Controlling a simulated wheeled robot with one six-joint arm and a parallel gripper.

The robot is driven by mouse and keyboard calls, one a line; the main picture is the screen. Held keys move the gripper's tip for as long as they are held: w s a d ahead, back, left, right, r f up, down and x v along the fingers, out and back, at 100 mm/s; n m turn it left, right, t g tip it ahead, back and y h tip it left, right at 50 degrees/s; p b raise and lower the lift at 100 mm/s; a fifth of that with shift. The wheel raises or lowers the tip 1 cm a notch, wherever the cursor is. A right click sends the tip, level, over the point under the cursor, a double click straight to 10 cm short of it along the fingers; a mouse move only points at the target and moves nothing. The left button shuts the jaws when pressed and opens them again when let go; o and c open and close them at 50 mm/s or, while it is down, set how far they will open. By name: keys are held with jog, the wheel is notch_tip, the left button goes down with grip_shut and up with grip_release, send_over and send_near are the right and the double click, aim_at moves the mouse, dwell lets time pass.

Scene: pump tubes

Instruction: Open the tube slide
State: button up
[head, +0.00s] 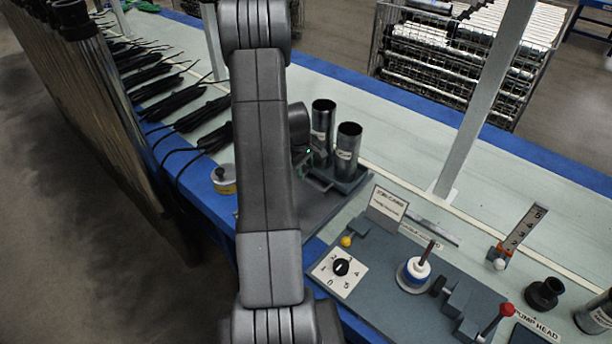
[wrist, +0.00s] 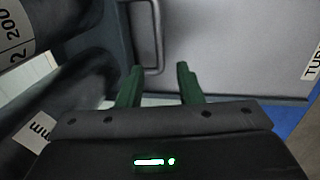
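In the head view two dark upright tubes (head: 322,128) (head: 347,148) stand in a dark tray (head: 352,186) on a grey plate (head: 318,212). I take this to be the tube slide. In the wrist view a grey loop-shaped handle (wrist: 158,45) lies against a flat grey panel (wrist: 230,45). My gripper (wrist: 159,72) has two green fingers, spread apart with nothing between them. The fingertips are close to the handle's lower end; I cannot tell if they touch.
Dark labelled tubes (wrist: 25,80) are close at the left of the wrist view. A dial (head: 341,267), a blue-and-white spool (head: 415,271) and a red-knobbed lever (head: 506,310) are at the right front. Black cables lie along the bench's left edge. The bench behind the tubes is clear.

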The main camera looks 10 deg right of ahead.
aim_at(306, 180)
jog(key=shift+w+d+f, duration=0.15)
jog(key=shift+d+f, duration=0.05)
jog(key=shift+f, duration=0.9)
jog(key=shift+w+d+f, duration=0.1)
jog(key=shift+d+f, duration=0.05)
jog(key=shift+f, duration=0.9)
grip_shut()
